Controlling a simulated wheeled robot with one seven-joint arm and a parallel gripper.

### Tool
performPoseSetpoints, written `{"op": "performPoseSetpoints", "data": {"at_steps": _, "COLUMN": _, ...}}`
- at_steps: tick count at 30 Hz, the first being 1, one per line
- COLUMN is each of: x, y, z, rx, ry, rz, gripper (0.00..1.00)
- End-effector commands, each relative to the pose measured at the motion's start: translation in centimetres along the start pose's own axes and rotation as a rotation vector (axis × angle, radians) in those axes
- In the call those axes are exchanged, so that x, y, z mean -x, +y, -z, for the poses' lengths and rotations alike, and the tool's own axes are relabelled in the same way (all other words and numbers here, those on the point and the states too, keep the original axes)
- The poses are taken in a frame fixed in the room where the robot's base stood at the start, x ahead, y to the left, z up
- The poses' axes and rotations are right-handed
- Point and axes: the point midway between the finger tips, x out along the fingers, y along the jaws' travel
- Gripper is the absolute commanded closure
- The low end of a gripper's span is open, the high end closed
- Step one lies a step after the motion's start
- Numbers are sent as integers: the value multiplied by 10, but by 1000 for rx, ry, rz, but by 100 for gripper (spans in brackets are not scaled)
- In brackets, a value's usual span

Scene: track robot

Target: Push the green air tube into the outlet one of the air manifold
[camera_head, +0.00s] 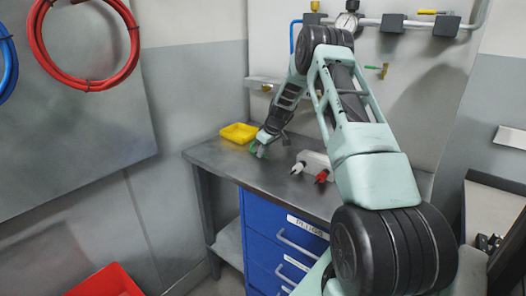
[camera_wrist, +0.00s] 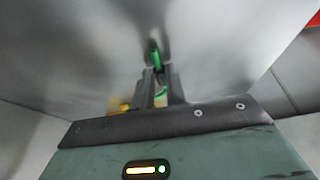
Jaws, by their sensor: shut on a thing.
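My gripper (camera_head: 259,149) is over the left part of the workbench, beside the yellow tray. In the wrist view my gripper (camera_wrist: 160,72) is shut on the green air tube (camera_wrist: 155,59). Part of the tube sticks out past the fingertips, and more green shows between the fingers. In the head view the green air tube (camera_head: 253,147) is a small patch at the fingers. A pale block (camera_head: 316,161), which looks like the air manifold, stands on the bench to the right of my gripper, apart from it. A white piece and a red piece are at its front. Its outlets are too small to tell apart.
The yellow tray (camera_head: 239,132) sits at the bench's back left. The grey workbench (camera_head: 222,163) has blue drawers (camera_head: 284,243) below. A pipe with valves and a gauge (camera_head: 347,21) runs along the wall above. A red bin (camera_head: 106,283) is at the lower left.

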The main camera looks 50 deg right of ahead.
Motion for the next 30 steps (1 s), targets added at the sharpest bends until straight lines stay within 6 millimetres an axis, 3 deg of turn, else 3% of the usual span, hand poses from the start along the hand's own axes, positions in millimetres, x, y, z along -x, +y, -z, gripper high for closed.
{"op": "performPoseSetpoints", "data": {"at_steps": 1, "x": -1, "y": 0, "z": -1, "rx": 0, "ry": 0, "rz": 0, "gripper": 81}}
{"op": "performPoseSetpoints", "data": {"at_steps": 3, "x": -1, "y": 0, "z": 0, "rx": 0, "ry": 0, "rz": 0, "gripper": 65}}
{"op": "performPoseSetpoints", "data": {"at_steps": 16, "x": 2, "y": 0, "z": 0, "rx": 0, "ry": 0, "rz": -1, "gripper": 65}}
{"op": "performPoseSetpoints", "data": {"at_steps": 20, "x": 25, "y": 1, "z": 0, "rx": -2, "ry": 3, "rz": -4, "gripper": 65}}
{"op": "performPoseSetpoints", "data": {"at_steps": 30, "x": 105, "y": 1, "z": 0, "rx": 0, "ry": 3, "rz": -4, "gripper": 65}}
